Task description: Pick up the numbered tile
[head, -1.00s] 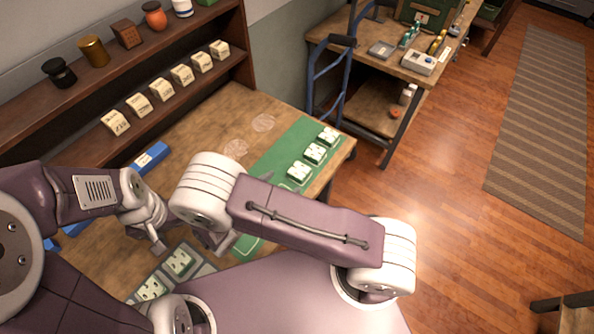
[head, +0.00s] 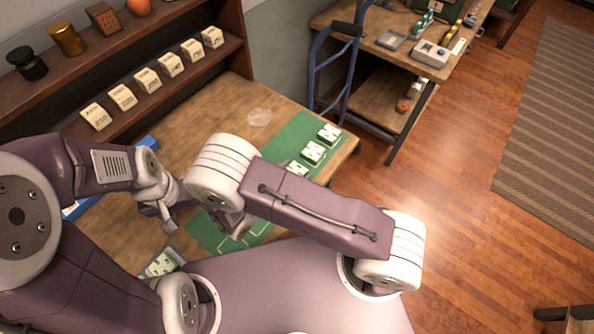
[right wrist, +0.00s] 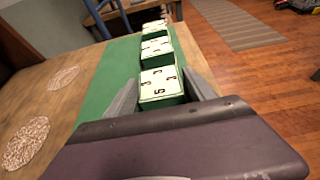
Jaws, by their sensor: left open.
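Three pale numbered tiles with green sides stand in a row on the green mat (head: 205,236). In the head view they are the far tile (head: 330,133), the middle tile (head: 313,153) and the near tile (head: 297,168), partly hidden by my right arm. In the right wrist view the near tile (right wrist: 161,86) appears between the spread fingers of my right gripper (right wrist: 160,90); I cannot tell whether they touch it. My right gripper (head: 235,224) is low over the mat in the head view. My left gripper (head: 168,217) is open and empty, left of it.
A tray (head: 172,253) with a tile lies below my left gripper. A blue rail (head: 148,142) lies by the shelf (head: 190,85), which holds several cream blocks. Pale discs (right wrist: 63,78) lie left of the mat. A blue hand truck (head: 335,75) stands beyond the table.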

